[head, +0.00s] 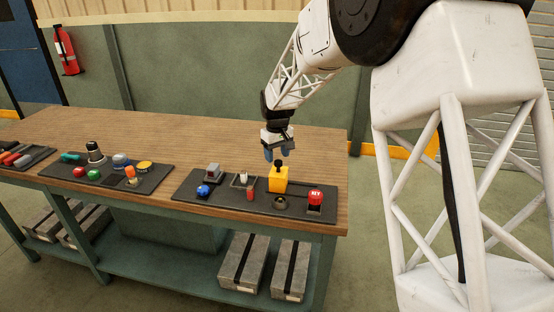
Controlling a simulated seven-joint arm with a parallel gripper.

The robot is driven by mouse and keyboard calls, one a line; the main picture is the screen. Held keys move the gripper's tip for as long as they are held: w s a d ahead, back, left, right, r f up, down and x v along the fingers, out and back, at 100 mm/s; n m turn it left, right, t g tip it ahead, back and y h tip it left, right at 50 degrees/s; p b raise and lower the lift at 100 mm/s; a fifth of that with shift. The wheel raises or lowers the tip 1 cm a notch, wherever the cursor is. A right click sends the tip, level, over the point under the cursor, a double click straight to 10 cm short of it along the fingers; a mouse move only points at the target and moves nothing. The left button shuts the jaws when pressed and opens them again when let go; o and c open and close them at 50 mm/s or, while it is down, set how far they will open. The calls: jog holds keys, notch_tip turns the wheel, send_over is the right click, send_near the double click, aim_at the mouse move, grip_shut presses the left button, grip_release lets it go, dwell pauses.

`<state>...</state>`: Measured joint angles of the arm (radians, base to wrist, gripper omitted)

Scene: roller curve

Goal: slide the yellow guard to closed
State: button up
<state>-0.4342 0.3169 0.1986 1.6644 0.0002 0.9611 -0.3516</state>
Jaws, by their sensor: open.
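The yellow guard (278,180) is a small upright block on the dark panel (225,204) at the right end of the workbench. A dark knob (279,162) shows at its top. My gripper (279,156) points down right above the guard, with its blue fingers apart. It is open and holds nothing that I can see. Whether the fingers touch the knob, I cannot tell at this size. What lies behind the guard is hidden.
On the same panel a red button (315,197) stands right of the guard, with a dark ring (281,203) in front. A blue knob (203,190), a grey block (213,171) and a small red part (250,193) are to the left. The wooden bench top (180,138) behind is clear.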

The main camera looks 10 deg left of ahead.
jog(key=shift+r, duration=2.45)
jog(key=shift+s+d+r, duration=0.15)
jog(key=shift+d+r, duration=0.05)
jog(key=shift+d, duration=0.05)
jog(key=s+d+r+m, duration=0.1)
jog(key=s+d+r, duration=0.3)
jog(key=s+d, duration=0.35)
jog(key=s+d+r+m+t, duration=0.1)
jog(key=s+d+r+m, duration=0.15)
jog(key=s+d, duration=0.45)
jog(key=s+d+r+m, duration=0.1)
jog(key=s+d+r, duration=0.3)
jog(key=s+d, duration=0.3)
jog(key=s+d+f+m, duration=0.1)
jog(key=s+d, duration=0.3)
jog(key=s, duration=0.4)
jog(key=s+d+f+m+t, duration=0.1)
jog(key=s+d+m, duration=0.1)
jog(key=s+d, duration=0.3)
jog(key=s+d+f+m, duration=0.1)
jog(key=s+d, duration=0.4)
jog(key=s, duration=0.8)
jog(key=shift+d+f+m+t, duration=0.2)
jog(key=shift+f+m+t, duration=0.15)
jog(key=shift+f, duration=0.15)
